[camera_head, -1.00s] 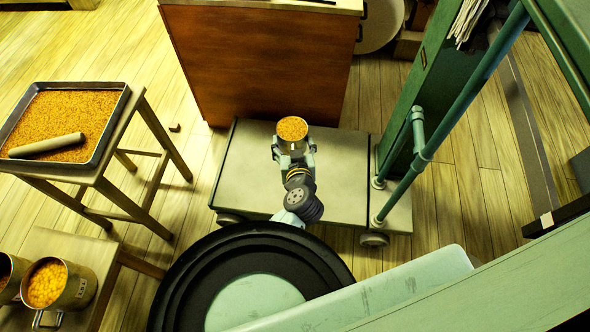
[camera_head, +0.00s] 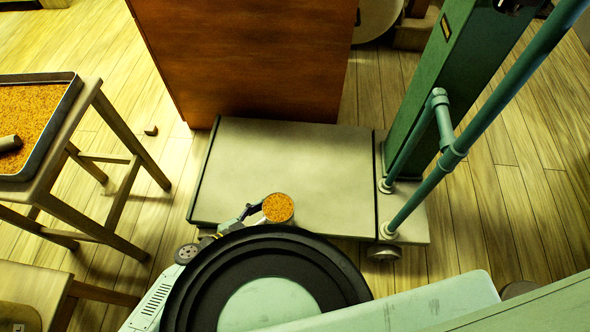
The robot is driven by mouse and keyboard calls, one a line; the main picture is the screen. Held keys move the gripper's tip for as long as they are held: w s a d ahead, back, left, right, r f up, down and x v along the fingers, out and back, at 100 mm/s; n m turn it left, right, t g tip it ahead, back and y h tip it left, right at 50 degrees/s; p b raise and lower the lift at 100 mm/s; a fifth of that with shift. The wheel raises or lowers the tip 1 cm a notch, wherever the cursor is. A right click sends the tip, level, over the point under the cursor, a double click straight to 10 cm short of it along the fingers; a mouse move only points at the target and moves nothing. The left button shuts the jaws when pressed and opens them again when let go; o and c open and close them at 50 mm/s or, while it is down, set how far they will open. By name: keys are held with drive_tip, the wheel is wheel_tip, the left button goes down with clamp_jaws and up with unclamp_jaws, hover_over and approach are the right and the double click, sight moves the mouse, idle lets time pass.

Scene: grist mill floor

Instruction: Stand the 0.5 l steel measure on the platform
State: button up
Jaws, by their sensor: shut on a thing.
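The steel measure (camera_head: 278,208), filled to near its rim with orange-yellow grain, appears upright over the front edge of the pale platform (camera_head: 285,165). My gripper (camera_head: 262,212) comes in from the left and is shut on the measure. My own round black body part hides the lower side of the measure and some of the gripper. I cannot tell whether the measure's base touches the platform or hangs above or in front of it. The rest of the platform's top is bare.
A green column (camera_head: 430,95) and green pipes (camera_head: 480,125) rise at the platform's right end. A brown wooden cabinet (camera_head: 245,60) stands behind it. On the left, a wooden stand (camera_head: 88,105) bears a grain tray (camera_head: 62,110).

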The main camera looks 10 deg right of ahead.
drive_tip(key=shift+a+f, duration=0.2)
drive_tip(key=shift+a, duration=0.05)
drive_tip(key=shift+w+a+f+g, duration=0.1)
drive_tip(key=shift+w+g, duration=0.2)
drive_tip(key=w+f+b, duration=0.1)
drive_tip(key=w, duration=0.4)
drive_tip(key=w+a+f+b, duration=0.1)
drive_tip(key=w+f, duration=0.1)
drive_tip(key=w, duration=0.3)
drive_tip(key=w+f+b, duration=0.1)
drive_tip(key=w+b, duration=0.1)
drive_tip(key=w, duration=0.3)
drive_tip(key=shift+a+f, duration=0.35)
drive_tip(key=shift+s, duration=0.1)
drive_tip(key=o, duration=2)
drive_tip(key=shift+f, duration=0.1)
drive_tip(key=shift+c, duration=0.2)
